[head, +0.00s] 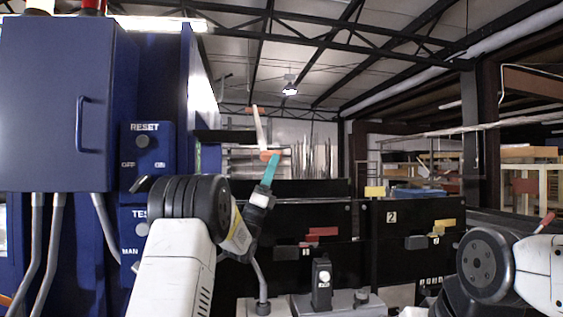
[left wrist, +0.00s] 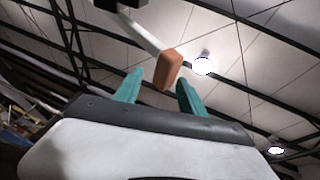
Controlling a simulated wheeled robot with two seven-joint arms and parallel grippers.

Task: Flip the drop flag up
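The drop flag looks like a pale bar (head: 260,130) with an orange block (head: 269,156) at its lower end. It hangs down at a slight tilt, and its upper mounting is unclear. My left gripper (head: 268,172) is raised, with its teal fingers just below the orange block. In the left wrist view, the fingers of my left gripper (left wrist: 160,92) are apart, and the orange block (left wrist: 168,68) shows between their tips, nearer the right finger. I cannot tell whether they touch. My right arm is at the lower right; its gripper is not seen.
A blue cabinet (head: 65,100) with a RESET panel (head: 145,155) and a TEST panel stands at left, close to my left arm. Black bins (head: 390,270) with red and yellow pieces stand behind. A grey base with a black switch box (head: 322,283) is low in the middle.

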